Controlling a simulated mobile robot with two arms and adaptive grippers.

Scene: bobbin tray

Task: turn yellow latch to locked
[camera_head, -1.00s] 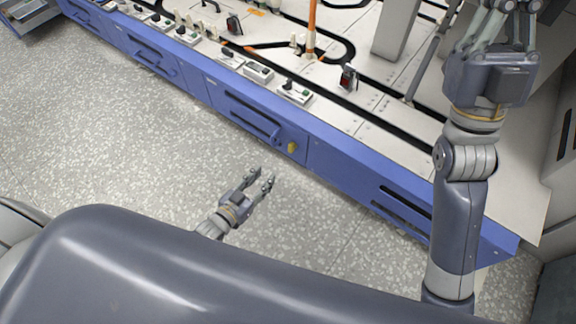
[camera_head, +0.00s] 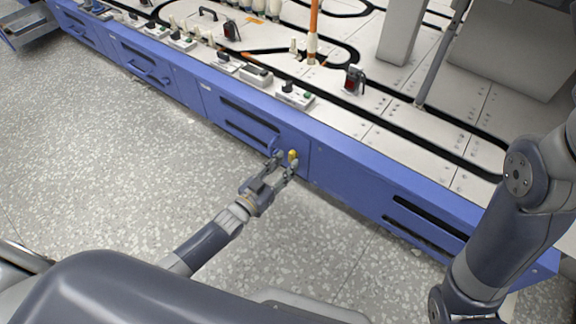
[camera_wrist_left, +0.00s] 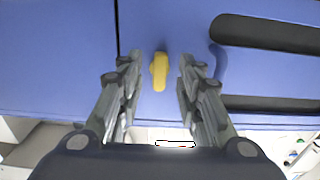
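The yellow latch (camera_head: 292,154) is a small knob on the blue drawer front, right of the drawer's handle. In the left wrist view the latch (camera_wrist_left: 159,72) lies between the two fingers, with its long side roughly along them. My left gripper (camera_head: 285,160) is open at the drawer front. In the wrist view the gripper (camera_wrist_left: 158,75) has a gap on each side of the latch, and no finger clearly touches it. How far the fingertips are from the panel is hard to tell. My right gripper is out of view; only its arm shows at the right.
The blue drawer handle (camera_head: 262,146) is close beside the left gripper. The bench top (camera_head: 385,135) carries black tracks, switch boxes and an orange-and-white post (camera_head: 312,40). The speckled floor (camera_head: 90,140) in front of the bench is clear.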

